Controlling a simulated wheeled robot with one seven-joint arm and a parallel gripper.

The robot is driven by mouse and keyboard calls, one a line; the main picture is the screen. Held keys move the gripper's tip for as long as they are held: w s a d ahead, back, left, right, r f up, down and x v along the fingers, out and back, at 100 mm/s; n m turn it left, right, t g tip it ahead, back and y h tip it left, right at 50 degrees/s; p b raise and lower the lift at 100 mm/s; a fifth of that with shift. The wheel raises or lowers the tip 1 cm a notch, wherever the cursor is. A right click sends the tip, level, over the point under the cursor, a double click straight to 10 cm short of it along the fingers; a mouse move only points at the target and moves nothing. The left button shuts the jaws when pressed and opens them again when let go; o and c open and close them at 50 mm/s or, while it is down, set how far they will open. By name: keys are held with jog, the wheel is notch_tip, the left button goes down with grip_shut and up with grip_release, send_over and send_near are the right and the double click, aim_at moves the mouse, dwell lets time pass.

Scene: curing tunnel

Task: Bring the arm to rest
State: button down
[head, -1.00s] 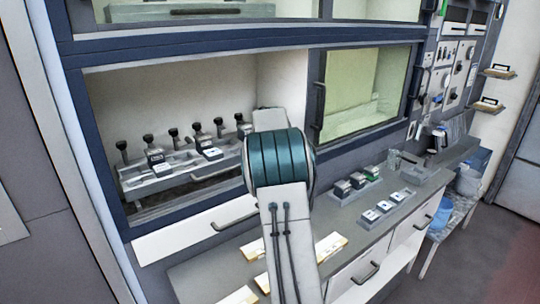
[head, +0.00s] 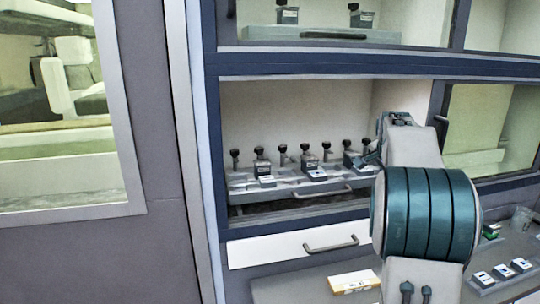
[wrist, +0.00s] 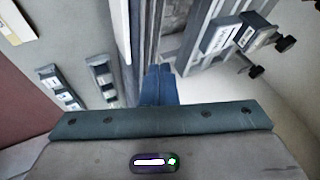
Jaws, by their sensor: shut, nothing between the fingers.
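My arm rises on the right in the head view, with its teal-banded joint in front of the bench and its upper link in front of the right side of the open tunnel bay (head: 300,110). My gripper (wrist: 158,84) shows in the wrist view as two blue fingers pressed together, with nothing between them. The wrist view shows the tray with black-knobbed blocks (wrist: 233,32) to the right of the fingers.
Inside the bay a grey tray (head: 242,196) holds several black-knobbed pieces. A white drawer front (head: 262,250) is below it. The bench (head: 290,288) carries a pale slab (head: 354,281) and several small labelled blocks (head: 503,271). A sliding glass door (head: 490,120) stands at right.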

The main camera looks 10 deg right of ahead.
jog(key=s+a+f+n+g+y, duration=0.1)
jog(key=s+a+f+n+y, duration=0.25)
jog(key=s+a+n, duration=0.9)
jog(key=s+a+f+n+g, duration=0.1)
jog(key=s+a+f, duration=0.4)
jog(key=s, duration=0.6)
jog(key=s+a+f+n+g, duration=0.1)
jog(key=s+a+f, duration=0.3)
jog(key=s+a, duration=0.5)
jog(key=shift+s+a+f+n, duration=0.4)
jog(key=shift+s+n, duration=0.15)
jog(key=shift+s, duration=0.5)
jog(key=shift+d+y, duration=0.1)
jog(key=shift+y, duration=0.15)
